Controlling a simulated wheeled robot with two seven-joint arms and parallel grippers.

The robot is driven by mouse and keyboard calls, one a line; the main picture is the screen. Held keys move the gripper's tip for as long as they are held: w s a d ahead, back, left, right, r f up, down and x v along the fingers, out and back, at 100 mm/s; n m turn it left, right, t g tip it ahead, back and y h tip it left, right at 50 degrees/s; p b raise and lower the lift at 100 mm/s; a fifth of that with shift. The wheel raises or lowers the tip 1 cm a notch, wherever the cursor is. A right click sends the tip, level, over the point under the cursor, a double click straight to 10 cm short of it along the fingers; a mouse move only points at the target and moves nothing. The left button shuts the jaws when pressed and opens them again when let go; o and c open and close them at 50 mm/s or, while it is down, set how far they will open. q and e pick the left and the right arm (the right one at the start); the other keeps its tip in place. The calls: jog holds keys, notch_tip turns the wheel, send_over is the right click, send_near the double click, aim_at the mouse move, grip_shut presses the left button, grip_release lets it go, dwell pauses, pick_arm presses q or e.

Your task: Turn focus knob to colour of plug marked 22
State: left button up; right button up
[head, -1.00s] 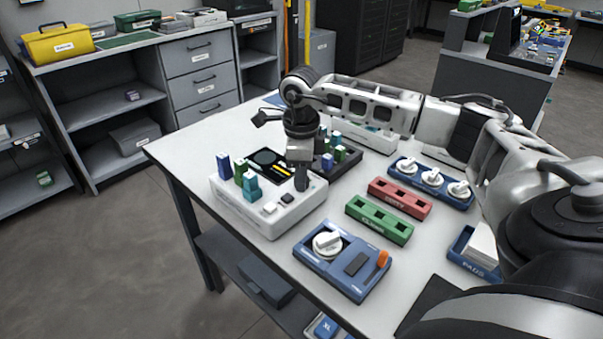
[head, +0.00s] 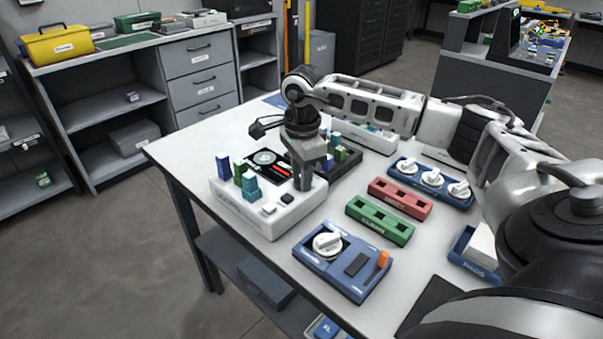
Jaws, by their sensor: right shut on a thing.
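The white splicer (head: 262,222) stands at the table's left side. A blue plug (head: 223,166), a green plug (head: 240,171) and a teal plug (head: 251,188) stand upright on its left part. Its dark screen (head: 268,160) shows a pale disc and red and white bars. My right gripper (head: 303,186) points down at the splicer's right part, shut on what seems to be the focus knob, which the fingers hide. More blue, green and teal plugs (head: 340,154) stand in a dark tray behind. Plug markings are too small to read. My left gripper is not in view.
A blue box (head: 343,290) with a white dial and orange knob sits in front. A green holder (head: 380,220), a red holder (head: 400,198) and a blue tray of white knobs (head: 432,182) lie to the right. My right arm spans above them.

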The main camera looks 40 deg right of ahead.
jog(key=shift+r, duration=0.1)
jog(key=o, duration=1)
jog(key=r, duration=1.6)
jog(key=shift+s+p, duration=0.2)
jog(key=shift+p, duration=0.15)
